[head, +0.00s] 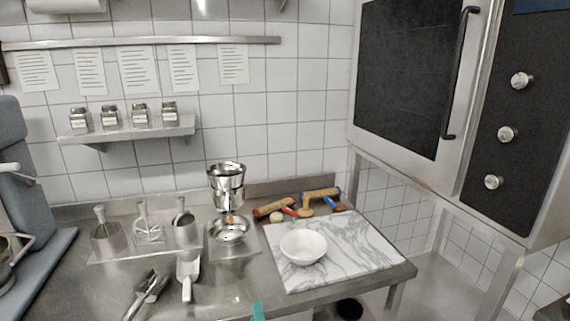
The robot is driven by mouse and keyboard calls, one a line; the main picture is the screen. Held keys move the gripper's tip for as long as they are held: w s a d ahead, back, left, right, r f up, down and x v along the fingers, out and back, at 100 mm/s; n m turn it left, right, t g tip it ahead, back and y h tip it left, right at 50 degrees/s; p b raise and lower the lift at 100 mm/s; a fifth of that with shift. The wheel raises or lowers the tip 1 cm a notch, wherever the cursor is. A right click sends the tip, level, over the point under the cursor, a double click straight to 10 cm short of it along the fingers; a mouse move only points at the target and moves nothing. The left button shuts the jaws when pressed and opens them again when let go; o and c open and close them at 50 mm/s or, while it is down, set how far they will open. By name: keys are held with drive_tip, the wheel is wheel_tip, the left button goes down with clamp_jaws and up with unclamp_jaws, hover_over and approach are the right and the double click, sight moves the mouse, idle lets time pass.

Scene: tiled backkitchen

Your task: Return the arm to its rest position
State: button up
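My arm and my gripper do not clearly show in the head view. A small teal piece (258,312) is cut off by the bottom edge, and I cannot tell what it belongs to. The steel worktop (215,290) lies ahead. On its right end is a marble board (356,247) with a white bowl (303,246) on it.
A steel scoop (187,276) and tongs (148,290) lie at the front of the worktop. A grey mixer (20,200) is at left, an oven (420,90) at right.

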drive_tip(key=s+d+f+n+g+h, duration=0.1)
drive_tip(key=s+d+f+n, duration=0.4)
drive_tip(key=s, duration=0.5)
drive_tip(key=s+d+f+n+h, duration=0.1)
drive_tip(key=s+d+f+n, duration=0.2)
drive_tip(key=s+f+n, duration=0.55)
drive_tip(key=s+a+r+n+g+h, duration=0.1)
drive_tip(key=s+n, duration=0.3)
drive_tip(key=s, duration=1.9)
drive_tip(key=shift+r, duration=0.55)
drive_tip(key=shift+s, duration=0.1)
